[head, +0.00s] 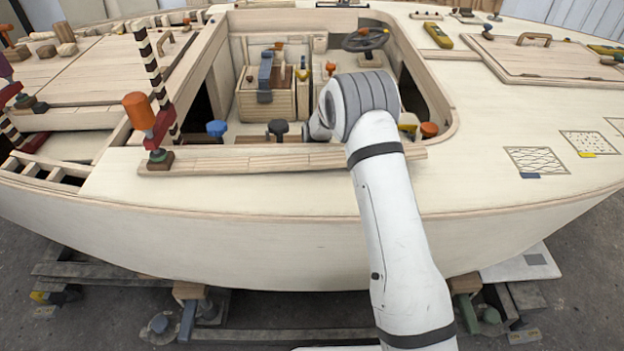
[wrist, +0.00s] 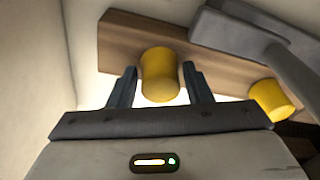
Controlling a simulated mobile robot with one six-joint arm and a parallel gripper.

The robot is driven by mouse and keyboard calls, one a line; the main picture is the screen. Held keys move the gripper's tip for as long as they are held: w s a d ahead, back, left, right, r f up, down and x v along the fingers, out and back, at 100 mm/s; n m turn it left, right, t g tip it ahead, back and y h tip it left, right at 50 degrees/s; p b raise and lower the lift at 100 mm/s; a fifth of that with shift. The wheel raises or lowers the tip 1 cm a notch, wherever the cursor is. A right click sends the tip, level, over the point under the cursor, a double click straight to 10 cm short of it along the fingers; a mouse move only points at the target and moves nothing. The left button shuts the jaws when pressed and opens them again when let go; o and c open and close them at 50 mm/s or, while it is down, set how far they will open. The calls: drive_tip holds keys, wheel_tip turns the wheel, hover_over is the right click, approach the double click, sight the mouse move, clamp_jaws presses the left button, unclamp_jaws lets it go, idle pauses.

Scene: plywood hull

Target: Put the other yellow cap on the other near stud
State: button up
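In the wrist view a yellow cap (wrist: 160,72) stands between the two dark fingers of my gripper (wrist: 159,66). A thin gap shows on each side of the cap, so the fingers look open around it and not pressed on it. A second yellow cap (wrist: 269,98) is to the right by the wooden rail (wrist: 125,35). In the head view my arm hides the gripper inside the cockpit. A yellow piece (head: 408,119) shows just right of my arm there. I cannot make out a bare stud in either view.
A grey lever-like part (wrist: 240,32) overhangs close to the right of the gripper. Along the near cockpit edge stand a blue knob (head: 217,129), a dark knob (head: 277,128) and an orange knob (head: 429,130). A steering wheel (head: 366,40) is at the far side.

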drive_tip(key=shift+o, duration=1.1)
drive_tip(key=r, duration=0.2)
drive_tip(key=r+p, duration=0.1)
drive_tip(key=r, duration=0.2)
drive_tip(key=s+r, duration=0.1)
drive_tip(key=r, duration=0.1)
drive_tip(key=shift+d+r+p, duration=0.25)
drive_tip(key=shift+p, duration=0.1)
